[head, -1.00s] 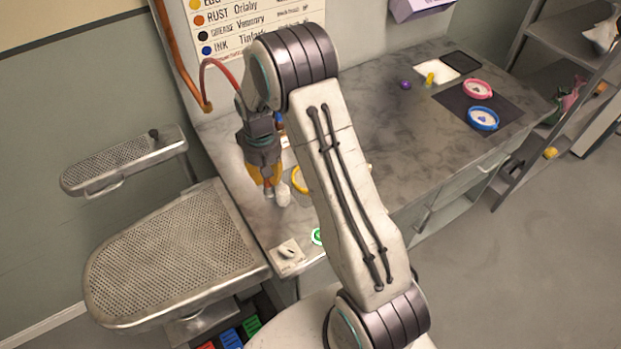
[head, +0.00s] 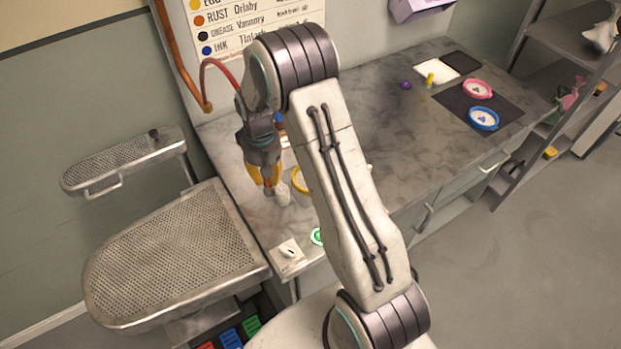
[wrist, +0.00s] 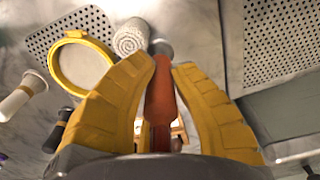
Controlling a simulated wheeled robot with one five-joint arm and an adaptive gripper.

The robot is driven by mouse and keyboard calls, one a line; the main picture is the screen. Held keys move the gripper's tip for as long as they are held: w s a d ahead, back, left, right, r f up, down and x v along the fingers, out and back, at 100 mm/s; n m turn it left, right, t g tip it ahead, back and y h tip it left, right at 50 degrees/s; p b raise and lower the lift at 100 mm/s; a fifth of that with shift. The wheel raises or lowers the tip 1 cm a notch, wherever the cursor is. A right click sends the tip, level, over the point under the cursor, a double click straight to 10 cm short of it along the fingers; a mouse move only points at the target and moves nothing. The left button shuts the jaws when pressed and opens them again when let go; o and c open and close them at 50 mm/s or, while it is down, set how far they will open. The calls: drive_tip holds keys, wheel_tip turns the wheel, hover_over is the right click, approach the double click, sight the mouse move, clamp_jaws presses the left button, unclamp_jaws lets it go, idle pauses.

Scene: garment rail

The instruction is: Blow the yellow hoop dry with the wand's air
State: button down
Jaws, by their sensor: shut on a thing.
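The yellow hoop (wrist: 76,40) shows in the wrist view at upper left, left of my fingers, with pale cloth stretched inside it. In the head view the yellow hoop (head: 295,180) is on the counter, partly hidden by my arm. My gripper (wrist: 163,72) has its yellow fingers shut on the wand (wrist: 160,100), a red-brown shaft with a grey tip pointing away from me. In the head view my gripper (head: 268,187) hangs over the counter's left end, just left of the hoop. The wand does not touch the hoop in the wrist view.
A rolled white cloth (wrist: 130,38) lies between the hoop and the wand tip. A red hose (head: 222,66) arches down behind my gripper. Perforated metal boards (head: 170,262) stand at left.

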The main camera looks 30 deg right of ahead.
drive_tip(key=shift+r+p, duration=2.2)
drive_tip(key=shift+r, duration=1.8)
